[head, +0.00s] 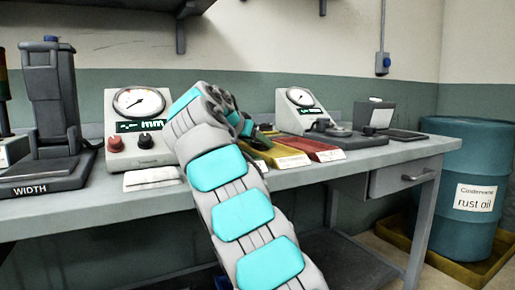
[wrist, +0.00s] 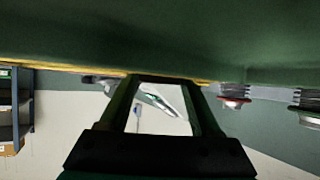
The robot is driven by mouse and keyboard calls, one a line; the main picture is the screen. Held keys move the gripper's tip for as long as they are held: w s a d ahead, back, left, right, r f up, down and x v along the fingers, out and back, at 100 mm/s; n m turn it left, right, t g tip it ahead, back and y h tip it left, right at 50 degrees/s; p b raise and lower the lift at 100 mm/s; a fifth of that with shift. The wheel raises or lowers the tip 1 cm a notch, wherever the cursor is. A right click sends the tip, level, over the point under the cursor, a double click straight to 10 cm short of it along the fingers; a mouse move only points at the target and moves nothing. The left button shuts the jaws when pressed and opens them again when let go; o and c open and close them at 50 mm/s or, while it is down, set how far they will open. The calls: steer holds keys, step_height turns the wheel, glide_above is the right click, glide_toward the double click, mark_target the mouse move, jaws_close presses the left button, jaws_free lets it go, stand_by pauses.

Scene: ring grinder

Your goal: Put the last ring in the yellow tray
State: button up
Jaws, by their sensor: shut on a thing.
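My gripper (wrist: 168,82) shows in the wrist view as two dark fingers. A dark bar spans between their tips, taken to be the ring, though its round shape cannot be made out. In the head view my bent arm covers most of the gripper, which is at the trays near the back of the bench. The yellow tray (head: 288,161) lies between a green tray (head: 262,145) and a red tray (head: 318,150). My arm hides part of it, and its contents cannot be made out. A large dark green surface with a yellow edge fills the top of the wrist view.
A dial gauge box (head: 128,140) with knobs stands left of my arm, beside the black WIDTH stand (head: 50,110). A second gauge box (head: 298,110) stands behind the trays. A white card (head: 150,178) lies at the front edge. A blue drum (head: 470,165) stands right of the bench (head: 375,152).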

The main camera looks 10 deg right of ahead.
steer(key=shift+f, duration=0.15)
steer(key=o, duration=1.2)
steer(key=shift+r, duration=0.2)
steer(key=shift+r, duration=0.15)
steer(key=p+v, duration=0.2)
steer(key=v, duration=1)
steer(key=shift+s, duration=0.1)
